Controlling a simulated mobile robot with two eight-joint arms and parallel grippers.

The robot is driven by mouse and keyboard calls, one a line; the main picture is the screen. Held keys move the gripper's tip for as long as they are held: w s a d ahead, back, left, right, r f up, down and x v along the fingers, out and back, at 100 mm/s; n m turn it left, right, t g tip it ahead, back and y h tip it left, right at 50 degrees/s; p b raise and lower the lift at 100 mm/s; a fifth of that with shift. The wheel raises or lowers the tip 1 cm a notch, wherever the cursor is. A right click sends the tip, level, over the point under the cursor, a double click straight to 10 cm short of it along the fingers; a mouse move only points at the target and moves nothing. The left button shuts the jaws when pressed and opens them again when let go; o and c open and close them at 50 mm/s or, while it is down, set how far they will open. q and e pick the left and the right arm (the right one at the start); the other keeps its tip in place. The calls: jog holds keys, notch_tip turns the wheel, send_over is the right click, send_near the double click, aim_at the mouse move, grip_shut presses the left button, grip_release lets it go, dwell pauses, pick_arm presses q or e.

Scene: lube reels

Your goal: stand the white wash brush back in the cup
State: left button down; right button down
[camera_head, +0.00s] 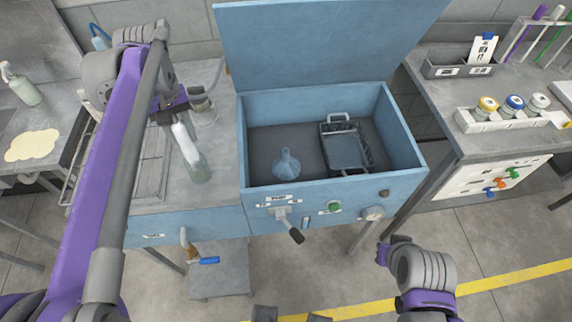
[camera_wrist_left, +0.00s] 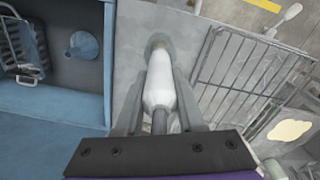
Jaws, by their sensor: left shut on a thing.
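The white wash brush (camera_head: 184,142) is in my left gripper (camera_head: 172,112), which is shut on its upper part above the grey bench.
A blue open wash box (camera_head: 215,148) stands right of the cup, holding a funnel (camera_head: 287,163) and a dark basket (camera_head: 345,148). A wire rack (camera_head: 152,165) lies left of the cup.

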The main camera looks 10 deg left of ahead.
pick_arm(q)
jog(key=shift+f, duration=0.2)
jog(key=shift+c, duration=2.2)
grip_release()
notch_tip(320, 180, up, 11)
jog(key=shift+f+p, duration=0.1)
jog(key=shift+p, duration=0.3)
jog(key=shift+s+f, duration=0.1)
